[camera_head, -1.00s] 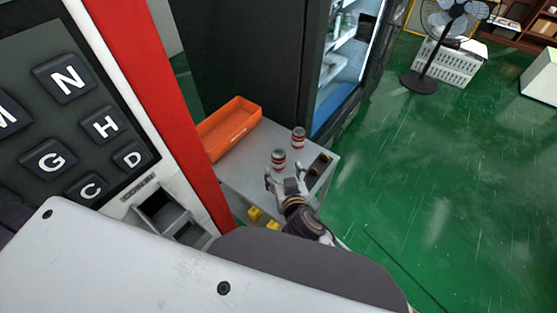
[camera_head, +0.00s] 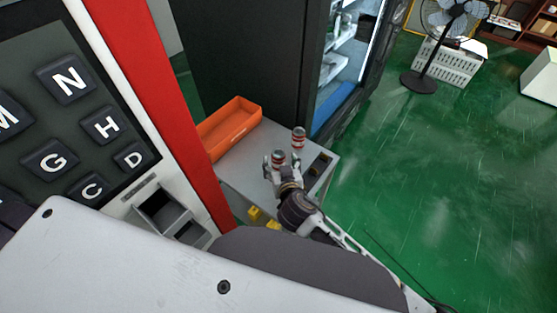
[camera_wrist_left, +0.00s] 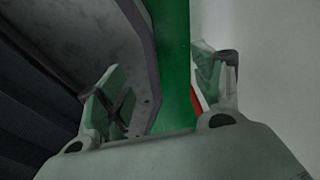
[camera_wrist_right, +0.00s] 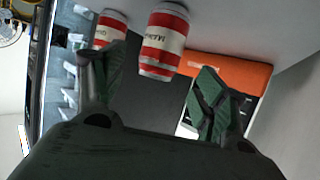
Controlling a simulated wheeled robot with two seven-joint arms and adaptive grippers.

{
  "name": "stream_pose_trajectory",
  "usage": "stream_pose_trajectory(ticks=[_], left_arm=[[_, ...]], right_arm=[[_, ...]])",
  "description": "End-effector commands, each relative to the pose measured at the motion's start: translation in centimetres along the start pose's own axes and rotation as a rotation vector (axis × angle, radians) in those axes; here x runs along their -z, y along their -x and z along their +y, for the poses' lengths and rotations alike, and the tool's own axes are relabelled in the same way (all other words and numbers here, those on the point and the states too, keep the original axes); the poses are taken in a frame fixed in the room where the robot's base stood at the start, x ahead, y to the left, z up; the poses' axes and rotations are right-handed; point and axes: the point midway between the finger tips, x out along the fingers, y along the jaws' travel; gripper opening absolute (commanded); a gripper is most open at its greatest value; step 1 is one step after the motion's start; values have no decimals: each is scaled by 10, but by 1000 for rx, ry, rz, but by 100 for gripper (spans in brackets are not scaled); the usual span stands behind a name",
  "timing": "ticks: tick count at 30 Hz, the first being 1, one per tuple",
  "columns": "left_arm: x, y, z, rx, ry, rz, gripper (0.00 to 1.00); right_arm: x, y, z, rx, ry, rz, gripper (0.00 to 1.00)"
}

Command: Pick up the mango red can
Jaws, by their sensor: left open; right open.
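Two red-and-white cans stand on a grey table. The nearer can (camera_head: 278,158) shows in the right wrist view (camera_wrist_right: 163,42) with a partly readable label, so I cannot be sure which can is the mango one. The farther can (camera_head: 298,138) stands behind it to the right and also shows in the right wrist view (camera_wrist_right: 109,28). My right gripper (camera_head: 282,166) is open and empty, its fingers on either side of the nearer can's near side. It also shows open in the right wrist view (camera_wrist_right: 150,88). My left gripper (camera_wrist_left: 158,85) is open and empty, away from the cans.
An orange tray (camera_head: 229,127) lies at the table's back left. A dark holder (camera_head: 319,165) is at the table's right. The red-edged machine (camera_head: 150,90) stands close on the left. A dark fridge (camera_head: 245,55) stands behind the table. Green floor (camera_head: 430,190) is open to the right.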

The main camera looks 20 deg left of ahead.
Motion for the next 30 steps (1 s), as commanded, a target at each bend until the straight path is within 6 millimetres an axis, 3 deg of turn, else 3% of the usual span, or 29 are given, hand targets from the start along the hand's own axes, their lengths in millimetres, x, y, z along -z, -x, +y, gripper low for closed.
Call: stream_pose_trajectory(ticks=[8, 24, 30], left_arm=[[0, 1, 0, -1, 0, -1, 67], [0, 6, 9, -10, 3, -1, 67], [0, 7, 13, -13, 4, -1, 67]], right_arm=[[0, -6, 0, 0, 0, 1, 72], [0, -46, 2, 1, 0, 0, 72], [-1, -52, 1, 1, 0, -1, 72]])
